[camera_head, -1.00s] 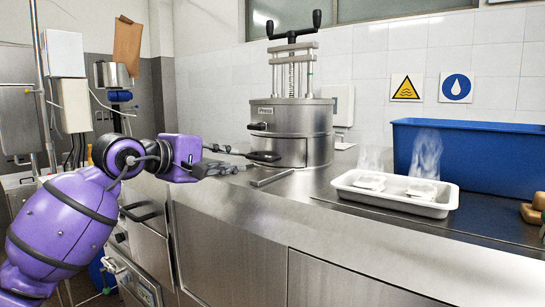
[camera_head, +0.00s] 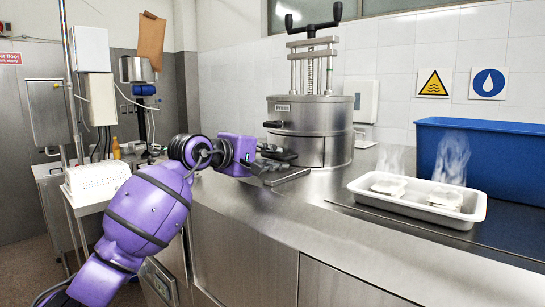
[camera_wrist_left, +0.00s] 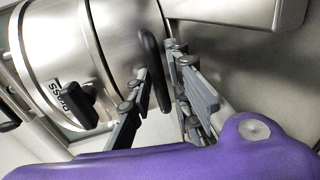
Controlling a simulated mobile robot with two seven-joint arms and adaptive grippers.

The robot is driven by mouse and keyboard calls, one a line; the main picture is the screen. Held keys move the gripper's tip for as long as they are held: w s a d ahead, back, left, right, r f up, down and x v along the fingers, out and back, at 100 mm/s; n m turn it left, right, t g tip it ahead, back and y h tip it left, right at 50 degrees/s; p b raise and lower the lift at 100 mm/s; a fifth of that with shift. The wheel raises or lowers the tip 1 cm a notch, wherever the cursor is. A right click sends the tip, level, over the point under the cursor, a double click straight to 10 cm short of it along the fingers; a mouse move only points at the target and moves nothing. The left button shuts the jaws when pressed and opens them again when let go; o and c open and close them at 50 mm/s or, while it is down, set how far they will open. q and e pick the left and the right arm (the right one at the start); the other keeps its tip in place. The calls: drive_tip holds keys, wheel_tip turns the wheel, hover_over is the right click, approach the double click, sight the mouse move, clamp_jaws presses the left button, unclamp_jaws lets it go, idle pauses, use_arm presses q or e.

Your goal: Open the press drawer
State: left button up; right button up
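The press (camera_head: 312,128) is a steel cylinder with a "Press" label, standing at the back of the counter. It also shows tilted in the left wrist view (camera_wrist_left: 115,30). Its drawer has a dark upright-looking handle (camera_wrist_left: 153,75) in the left wrist view, and the drawer looks shut. A second dark knob (camera_wrist_left: 75,103) sits by the label. My left gripper (camera_head: 290,162) is at the lower front of the press. In the left wrist view my left gripper (camera_wrist_left: 159,62) is open, with one finger on each side of the drawer handle. Contact cannot be told. My right gripper is not in view.
A white tray (camera_head: 365,194) with steaming white blocks stands on the counter (camera_head: 260,205), right of the press. A blue bin (camera_head: 480,155) is behind it. A white perforated basket (camera_head: 97,180) stands on a stand at the left. The front counter is clear.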

use_arm(q)
clamp_jaws()
drive_tip(key=shift+w, duration=0.1)
idle(0.3)
